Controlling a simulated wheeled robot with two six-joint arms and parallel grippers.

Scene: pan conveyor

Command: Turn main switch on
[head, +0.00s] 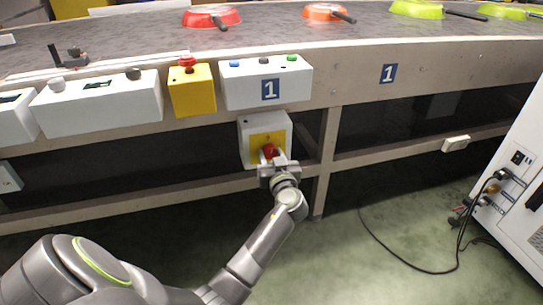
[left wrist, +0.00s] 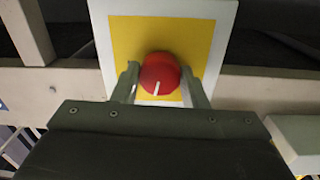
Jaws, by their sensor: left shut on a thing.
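The main switch is a red round knob (left wrist: 159,73) on a yellow plate (left wrist: 121,45) of a white box (head: 249,127) under the conveyor. In the left wrist view, the knob's white mark points down, tilted slightly to the left. My left gripper (left wrist: 160,84) is shut on the knob, with one finger on each side. In the head view the gripper (head: 273,163) covers the lower part of the plate, and only a bit of the red knob (head: 268,151) shows. My right gripper is not in view.
Above the switch are a yellow box with a red button (head: 190,89) and a white button box (head: 240,92) labelled 1. Colored pans (head: 212,18) lie on the conveyor (head: 120,45). A beam runs behind the switch. A white cabinet (head: 515,190) with cables stands at right.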

